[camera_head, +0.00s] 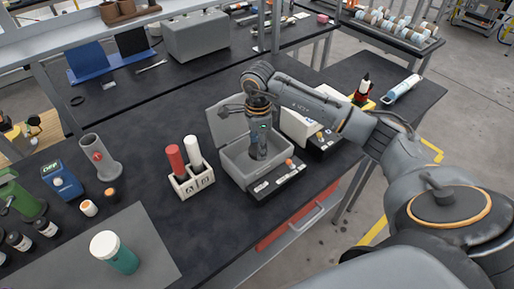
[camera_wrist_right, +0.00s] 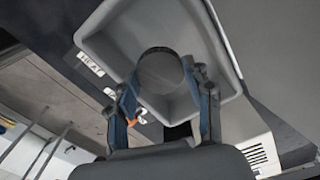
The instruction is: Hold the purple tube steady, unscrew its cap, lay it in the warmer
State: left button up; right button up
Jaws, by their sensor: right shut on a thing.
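The warmer (camera_head: 242,172) is a grey open box with its lid (camera_head: 228,120) raised at the back; a strip reading HEAT runs along it in the right wrist view (camera_wrist_right: 90,63). My right gripper (camera_head: 259,154) points down into the box. In the right wrist view it is shut on a dark cylinder (camera_wrist_right: 160,70) with a round end, held over the box's inside. Whether this is the purple tube, I cannot tell; no purple shows. Its cap is not visible. My left gripper is out of view.
Left of the warmer, a white rack (camera_head: 193,183) holds a red tube (camera_head: 175,158) and a white tube (camera_head: 193,150). A teal jar (camera_head: 121,261) with a white lid stands on a grey mat at front left. A white device (camera_head: 299,128) stands close right of the warmer.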

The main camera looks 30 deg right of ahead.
jog(key=shift+w+d+f, duration=0.15)
jog(key=shift+w+f, duration=0.25)
jog(key=shift+f, duration=0.1)
notch_tip(320, 180, down, 3)
jog(key=shift+w+p, duration=0.15)
jog(key=shift+p, duration=0.95)
jog(key=shift+f, duration=0.2)
jog(key=shift+f, duration=0.1)
jog(key=shift+f+b, duration=0.15)
jog(key=shift+b, duration=0.2)
jog(key=o, duration=1)
